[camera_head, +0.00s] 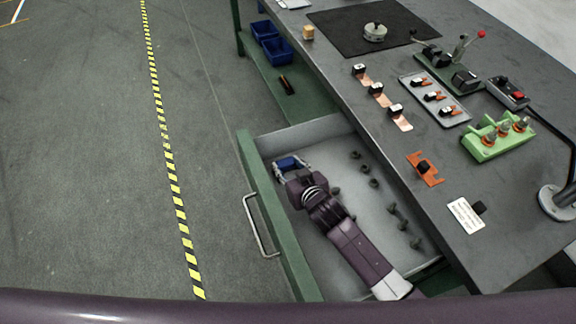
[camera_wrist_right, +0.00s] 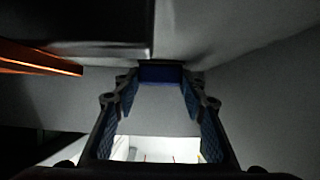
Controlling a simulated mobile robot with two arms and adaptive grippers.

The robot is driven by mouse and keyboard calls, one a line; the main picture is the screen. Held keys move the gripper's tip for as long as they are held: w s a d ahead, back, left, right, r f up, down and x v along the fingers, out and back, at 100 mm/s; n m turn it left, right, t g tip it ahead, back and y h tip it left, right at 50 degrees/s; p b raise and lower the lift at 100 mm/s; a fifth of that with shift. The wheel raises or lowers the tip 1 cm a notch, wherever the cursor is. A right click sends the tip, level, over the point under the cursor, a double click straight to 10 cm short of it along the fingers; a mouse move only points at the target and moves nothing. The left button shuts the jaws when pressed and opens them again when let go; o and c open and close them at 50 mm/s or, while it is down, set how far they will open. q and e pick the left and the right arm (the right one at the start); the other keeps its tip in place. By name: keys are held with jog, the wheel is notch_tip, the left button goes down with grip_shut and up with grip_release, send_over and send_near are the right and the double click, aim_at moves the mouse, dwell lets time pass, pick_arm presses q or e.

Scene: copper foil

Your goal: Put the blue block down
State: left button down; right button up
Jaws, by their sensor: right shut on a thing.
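The blue block (camera_head: 287,162) is between the fingers of my right gripper (camera_head: 285,170), inside the open drawer (camera_head: 340,124) near its far front corner. In the right wrist view the blue block (camera_wrist_right: 160,74) spans the gap between the fingertips of my right gripper (camera_wrist_right: 160,80), dark in the shadow. The gripper is shut on it. I cannot tell whether the block touches the drawer floor. My left gripper is not in view.
Several dark metal parts (camera_head: 369,183) lie on the drawer floor to the right of my arm. The workbench (camera_head: 445,150) overhangs the drawer's right side. Blue bins (camera_head: 277,51) stand on the green lower shelf behind. The drawer's green front (camera_head: 262,200) is a raised edge.

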jog(key=o, duration=1.2)
jog(key=shift+c, duration=0.2)
jog(key=p+v, duration=0.1)
jog(key=v, duration=1)
jog(key=shift+s+d+r, duration=0.15)
jog(key=shift+s, duration=0.1)
jog(key=shift+s+r, duration=0.1)
jog(key=shift+r, duration=0.1)
